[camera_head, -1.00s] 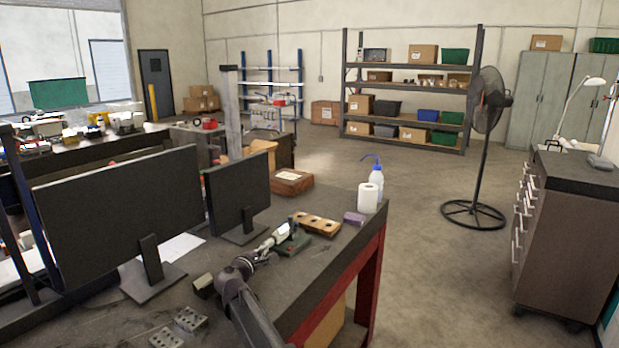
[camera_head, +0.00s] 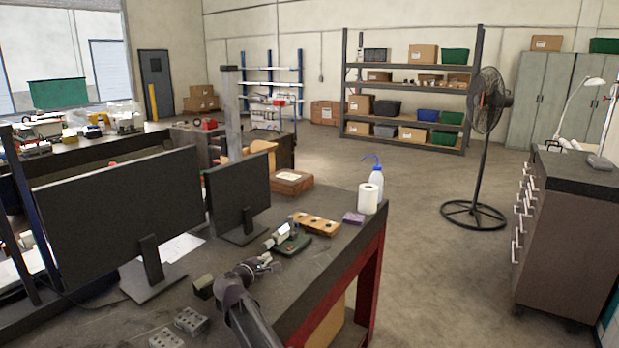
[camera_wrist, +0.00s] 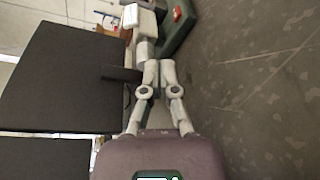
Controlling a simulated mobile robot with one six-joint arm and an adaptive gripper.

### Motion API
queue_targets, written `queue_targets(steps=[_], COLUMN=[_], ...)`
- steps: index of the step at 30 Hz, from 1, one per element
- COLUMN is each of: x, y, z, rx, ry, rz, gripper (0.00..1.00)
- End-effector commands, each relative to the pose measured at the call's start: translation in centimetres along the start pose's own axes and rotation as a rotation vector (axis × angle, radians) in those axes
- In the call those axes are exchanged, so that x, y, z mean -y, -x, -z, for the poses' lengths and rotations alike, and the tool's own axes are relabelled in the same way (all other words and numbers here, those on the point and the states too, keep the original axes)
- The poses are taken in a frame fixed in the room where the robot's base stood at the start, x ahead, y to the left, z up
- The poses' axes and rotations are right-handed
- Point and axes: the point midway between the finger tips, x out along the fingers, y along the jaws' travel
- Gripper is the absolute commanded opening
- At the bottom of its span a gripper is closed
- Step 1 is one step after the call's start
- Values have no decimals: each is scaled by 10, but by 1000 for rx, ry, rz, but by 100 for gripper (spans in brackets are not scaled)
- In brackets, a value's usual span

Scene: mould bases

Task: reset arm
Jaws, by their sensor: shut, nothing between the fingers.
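My gripper (camera_head: 268,263) is over the workbench top in the head view, at the end of my dark arm. In the wrist view my gripper (camera_wrist: 160,66) has its two pale fingers drawn together at the tips, shut and empty. Just beyond the tips in the picture is a pale device (camera_wrist: 144,32) beside a green base (camera_wrist: 180,24). In the head view this looks like the pale device (camera_head: 279,235) with the green base (camera_head: 294,245). My gripper appears apart from it.
Two monitors (camera_head: 120,215) and (camera_head: 238,195) stand left of my arm. Grey metal blocks with holes (camera_head: 190,320) and a small dark block (camera_head: 203,287) lie nearby. A wooden block with holes (camera_head: 316,223), paper roll (camera_head: 368,198) and wash bottle (camera_head: 376,180) are farther back.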

Motion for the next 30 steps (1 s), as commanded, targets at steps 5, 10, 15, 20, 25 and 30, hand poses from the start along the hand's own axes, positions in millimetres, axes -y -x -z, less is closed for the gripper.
queue_targets(steps=[5, 10, 15, 20, 25, 30], x=[41, 93, 142, 188, 231, 264], y=[-13, -20, -15, 2, 31, 68], z=[-54, -109, -157, -200, -238, -267], rx=[48, 113, 185, 266, 357, 445], ry=[-148, -336, -521, -710, -912, -1102], rz=[153, 346, 533, 728, 939, 1149], gripper=[0, 0, 0, 0, 0, 0])
